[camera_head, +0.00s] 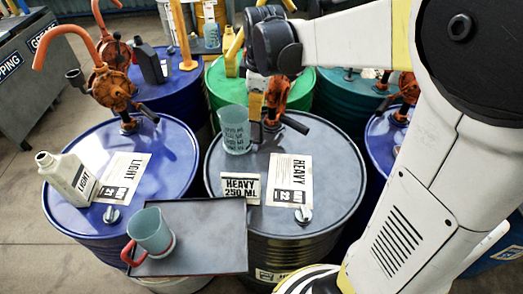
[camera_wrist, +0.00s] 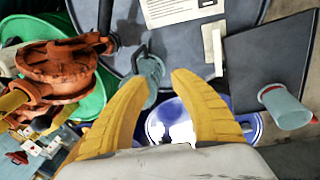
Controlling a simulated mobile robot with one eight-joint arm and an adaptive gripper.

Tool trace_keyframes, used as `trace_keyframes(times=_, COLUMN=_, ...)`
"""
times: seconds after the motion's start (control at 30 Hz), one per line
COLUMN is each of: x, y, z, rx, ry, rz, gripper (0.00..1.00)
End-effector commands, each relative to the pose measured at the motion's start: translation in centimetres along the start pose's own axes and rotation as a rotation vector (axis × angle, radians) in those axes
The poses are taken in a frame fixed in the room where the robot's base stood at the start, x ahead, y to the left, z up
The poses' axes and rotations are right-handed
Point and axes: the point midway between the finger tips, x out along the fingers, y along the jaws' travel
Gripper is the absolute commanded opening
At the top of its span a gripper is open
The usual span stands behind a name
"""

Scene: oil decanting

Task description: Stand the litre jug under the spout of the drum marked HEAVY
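The HEAVY drum (camera_head: 222,195) is dark grey, with a HEAVY sheet (camera_head: 290,180) on its lid. A pale blue translucent vessel with printed markings (camera_head: 235,130) stands upright on this lid by the orange pump (camera_head: 278,92), whose dark spout (camera_head: 295,123) points right. A pale blue jug with a red handle (camera_head: 152,230) stands on the dark tray; it also shows in the wrist view (camera_wrist: 287,108). I cannot tell which is the litre one. My gripper (camera_wrist: 157,80) is open, its yellow fingers around or just short of the marked vessel (camera_wrist: 151,68); contact is unclear.
A cream LIGHT bottle (camera_head: 68,178) and another orange pump (camera_head: 110,85) are at left. More drums crowd behind.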

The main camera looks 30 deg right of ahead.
Motion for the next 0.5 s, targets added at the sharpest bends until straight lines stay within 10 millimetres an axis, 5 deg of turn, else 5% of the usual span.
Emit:
trace_keyframes(times=0.2, x=-4.5, y=-6.6, z=0.8, rx=0.323, ry=0.096, rz=0.105, gripper=0.28)
trace_keyframes(times=0.5, x=-6.1, y=-14.7, z=2.8, rx=0.754, ry=0.286, rz=0.175, gripper=0.28)
